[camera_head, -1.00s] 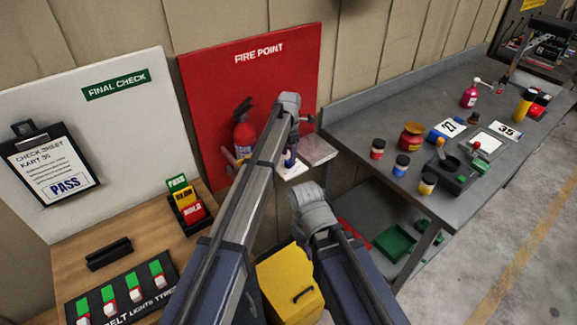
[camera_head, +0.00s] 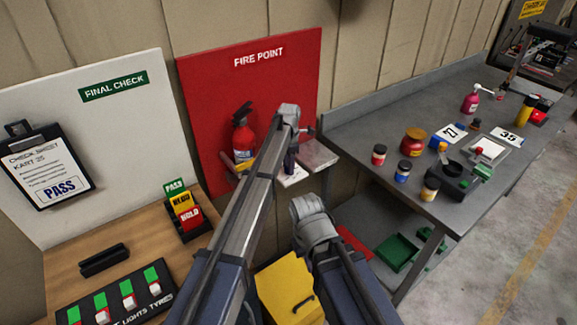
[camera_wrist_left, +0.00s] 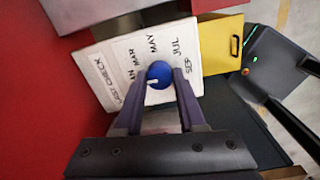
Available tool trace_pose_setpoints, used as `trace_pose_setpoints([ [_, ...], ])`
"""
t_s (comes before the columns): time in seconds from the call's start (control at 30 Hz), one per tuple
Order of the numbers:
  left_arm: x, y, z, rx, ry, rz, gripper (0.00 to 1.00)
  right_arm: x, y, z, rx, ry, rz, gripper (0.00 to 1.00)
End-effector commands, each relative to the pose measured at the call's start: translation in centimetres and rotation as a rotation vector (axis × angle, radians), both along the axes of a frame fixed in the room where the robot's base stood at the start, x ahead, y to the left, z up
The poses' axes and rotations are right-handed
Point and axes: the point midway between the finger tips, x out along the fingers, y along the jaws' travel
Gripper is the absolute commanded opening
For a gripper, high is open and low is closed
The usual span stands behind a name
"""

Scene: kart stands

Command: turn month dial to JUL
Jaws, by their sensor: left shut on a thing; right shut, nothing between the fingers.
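The month dial is a blue knob (camera_wrist_left: 158,74) on a white card (camera_wrist_left: 110,90) reading LAST CHECK, with month names in an arc. MAR, MAY, JUL and SEP are readable in the left wrist view, with JAN partly cut off. The knob's white mark is at its lower left, toward JAN and away from JUL. My left gripper (camera_wrist_left: 158,86) is shut on the knob, one finger on each side. In the head view, my left gripper (camera_head: 290,163) is at the card, mostly hiding it. My right gripper (camera_head: 311,210) is lower and right, its fingers hidden behind the wrist.
A red FIRE POINT board (camera_head: 215,90) with a red extinguisher (camera_head: 242,135) stands behind. A yellow box (camera_head: 288,290) is below the arms. A grey bench (camera_head: 350,130) with bottles and pots is at right. A wooden table (camera_head: 60,265) with switches is at left.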

Motion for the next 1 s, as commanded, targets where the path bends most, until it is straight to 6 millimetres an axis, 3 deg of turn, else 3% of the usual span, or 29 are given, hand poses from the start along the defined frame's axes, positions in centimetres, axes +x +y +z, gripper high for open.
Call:
trace_pose_setpoints([
  [0.2,0.00,-0.01,0.00,0.000,0.000,0.000,0.00,0.00,0.00,0.00,0.000,0.000,0.000,0.00],
  [0.63,0.01,0.00,0.00,-0.001,0.000,-0.053,0.00,0.00,0.00,0.00,0.000,0.000,0.000,0.00],
  [1.0,0.02,0.05,-0.01,0.000,0.000,-0.342,0.00,0.00,0.00,-0.01,0.000,0.000,0.000,0.00],
])
